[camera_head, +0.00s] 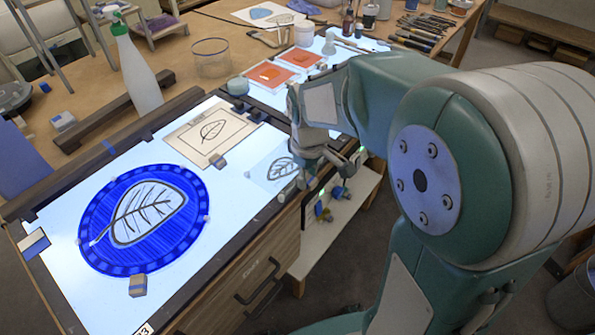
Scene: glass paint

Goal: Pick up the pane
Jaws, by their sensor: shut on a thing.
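The pane (267,173) is a small clear piece with a dark leaf outline, by the right edge of the lit table (215,180). My gripper (312,166) is shut on the pane at its right side. My arm comes in from the right, and the fingers partly hide the pane's right edge. I cannot tell whether the pane touches the table or is just above it.
A round blue glass panel with a leaf (185,235) lies on the lit surface. A leaf drawing on a card (190,138) lies behind the pane. A white spray bottle (137,70) and a glass jar (212,60) stand at the back. Orange tiles (268,73) lie beyond my gripper.

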